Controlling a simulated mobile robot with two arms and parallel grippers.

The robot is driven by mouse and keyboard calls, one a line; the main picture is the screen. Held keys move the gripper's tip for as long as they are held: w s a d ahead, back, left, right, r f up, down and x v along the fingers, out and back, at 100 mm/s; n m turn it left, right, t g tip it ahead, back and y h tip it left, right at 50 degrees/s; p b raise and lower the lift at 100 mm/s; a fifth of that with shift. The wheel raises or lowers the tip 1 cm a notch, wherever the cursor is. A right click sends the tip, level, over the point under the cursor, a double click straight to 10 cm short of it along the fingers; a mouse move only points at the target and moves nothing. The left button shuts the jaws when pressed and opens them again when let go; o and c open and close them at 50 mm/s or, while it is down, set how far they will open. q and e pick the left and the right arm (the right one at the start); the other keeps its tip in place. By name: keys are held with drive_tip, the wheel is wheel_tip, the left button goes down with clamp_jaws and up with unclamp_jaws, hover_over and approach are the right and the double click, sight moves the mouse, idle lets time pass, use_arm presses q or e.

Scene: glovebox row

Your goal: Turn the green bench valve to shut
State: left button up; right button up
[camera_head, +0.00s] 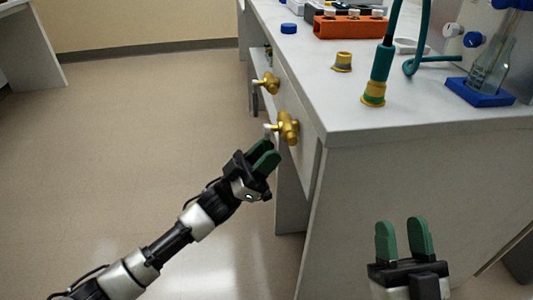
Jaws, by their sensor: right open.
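Two brass valves are on the left face of the white bench. The nearer brass valve (288,128) has a pale stub pointing left, and the farther brass valve (269,83) is similar. A small spot with some green (268,50) shows farther back along that face; it is too small to tell whether it is the green valve. My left gripper (263,151) has green finger pads and is just below the nearer brass valve, seemingly not gripping it. Its finger gap is hard to judge. My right gripper (402,232) is open and empty in front of the bench's near end panel.
The bench top (400,118) holds a teal hose (381,65) with a brass end, a brass fitting (342,64), an orange rack (345,27), a blue cap (289,28) and a flask (490,65) on a blue base. Floor left of the bench is clear.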

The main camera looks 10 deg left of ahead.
use_arm(q)
drive_tip(key=shift+o, duration=1)
drive_tip(key=v, duration=1)
drive_tip(key=shift+a+f+p, duration=0.2)
drive_tip(key=shift+f+p, duration=0.15)
use_arm(e)
drive_tip(key=shift+w+f+g, duration=0.6)
drive_tip(key=shift+f+g, duration=0.2)
drive_tip(key=shift+g, duration=0.1)
use_arm(q)
drive_tip(key=shift+s, duration=0.2)
